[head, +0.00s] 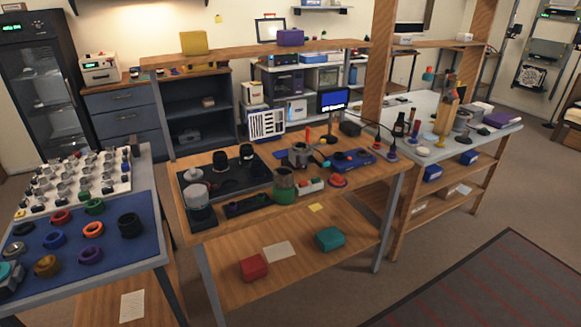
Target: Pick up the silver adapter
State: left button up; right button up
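Several coloured rings lie on a blue mat (120,262) on the left table. A pale, greyish ring (14,249) near the mat's left edge looks most like the silver adapter, though it is small and I cannot be sure. Around it are a black ring (23,229), a blue ring (54,239) and an olive-brown ring (46,266). Red (61,217), green (94,206), orange (92,229) and purple (90,255) rings lie further right. A larger black ring (130,225) is near the right side. Neither of my grippers is in view.
Behind the mat, a white tray (110,187) holds many small parts. A wooden workbench (230,228) with lens parts and tools stands to the right, past a narrow gap. A teal-and-grey item (10,272) sits at the left picture edge.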

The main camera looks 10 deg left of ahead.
aim_at(283, 176)
jog(key=i+l+u, duration=0.1)
jog(key=u, duration=0.55)
jog(key=i+l+u, duration=0.5)
jog(key=l, duration=0.35)
jog(key=i+l, duration=0.15)
jog(key=l, duration=0.15)
jog(key=i+l, duration=0.15)
jog(key=l, duration=0.2)
jog(key=i+l+u, duration=0.1)
jog(key=l, duration=0.2)
jog(key=i+l, duration=0.2)
jog(key=l, duration=0.15)
jog(key=i+l, duration=0.1)
jog(key=l, duration=0.2)
